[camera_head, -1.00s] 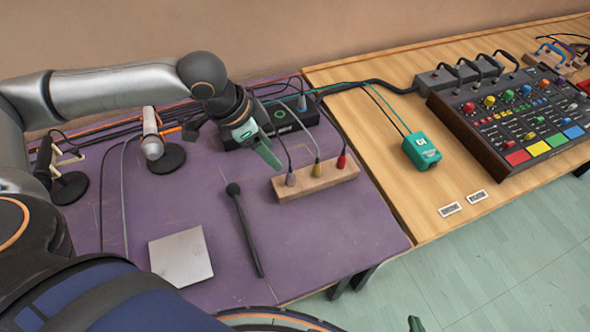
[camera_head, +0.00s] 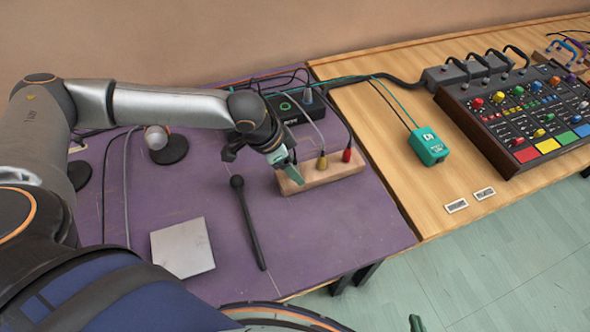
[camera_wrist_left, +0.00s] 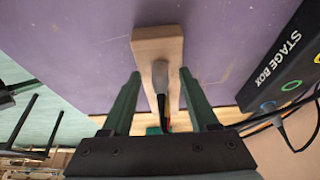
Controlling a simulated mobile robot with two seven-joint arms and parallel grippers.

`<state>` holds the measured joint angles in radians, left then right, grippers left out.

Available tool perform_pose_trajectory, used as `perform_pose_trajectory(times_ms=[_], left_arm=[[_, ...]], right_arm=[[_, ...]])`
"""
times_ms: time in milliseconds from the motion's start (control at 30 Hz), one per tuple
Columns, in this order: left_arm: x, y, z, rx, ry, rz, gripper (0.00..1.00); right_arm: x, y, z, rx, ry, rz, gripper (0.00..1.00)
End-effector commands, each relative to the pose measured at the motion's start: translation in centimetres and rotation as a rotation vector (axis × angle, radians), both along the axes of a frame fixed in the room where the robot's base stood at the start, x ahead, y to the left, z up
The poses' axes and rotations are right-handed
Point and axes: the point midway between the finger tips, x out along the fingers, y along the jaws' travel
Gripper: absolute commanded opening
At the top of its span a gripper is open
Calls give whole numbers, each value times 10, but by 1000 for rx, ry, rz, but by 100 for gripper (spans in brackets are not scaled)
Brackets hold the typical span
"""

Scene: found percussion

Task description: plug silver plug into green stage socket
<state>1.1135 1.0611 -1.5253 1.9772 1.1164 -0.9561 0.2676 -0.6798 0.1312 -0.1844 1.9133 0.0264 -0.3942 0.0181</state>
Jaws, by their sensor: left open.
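My left gripper (camera_head: 289,172) is over the left end of the wooden plug block (camera_head: 340,167). Its two green fingers are open. In the left wrist view (camera_wrist_left: 160,100) they stand on either side of the silver plug (camera_wrist_left: 160,76), with gaps visible. The plug stands in the block; in the head view the gripper hides it. The black stage box (camera_head: 305,112) lies behind the block, with a green-ringed socket (camera_head: 285,106). In the left wrist view that green socket (camera_wrist_left: 291,85) is at right. Only a green fingertip of my right gripper (camera_head: 416,323) shows at the bottom edge.
A yellow plug (camera_head: 322,162) and a red plug (camera_head: 347,155) stand in the same block. A black mallet-like stick (camera_head: 249,222) and a pale square plate (camera_head: 182,248) lie at left. Cables run behind. A teal box (camera_head: 428,146) and a mixer (camera_head: 520,110) are at right.

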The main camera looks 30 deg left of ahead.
Motion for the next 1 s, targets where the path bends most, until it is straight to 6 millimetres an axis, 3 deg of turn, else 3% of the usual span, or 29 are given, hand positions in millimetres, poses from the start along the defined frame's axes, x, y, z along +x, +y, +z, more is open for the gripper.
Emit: perform_pose_trajectory(times_ms=[67,600,1000], left_arm=[[0,0,0,0,0,0,60],[0,0,1,0,0,0,0],[0,0,1,1,-1,0,0]], right_arm=[[0,0,0,0,-1,0,0],[1,0,1,0,-2,1,0],[1,0,1,0,-2,1,0]])
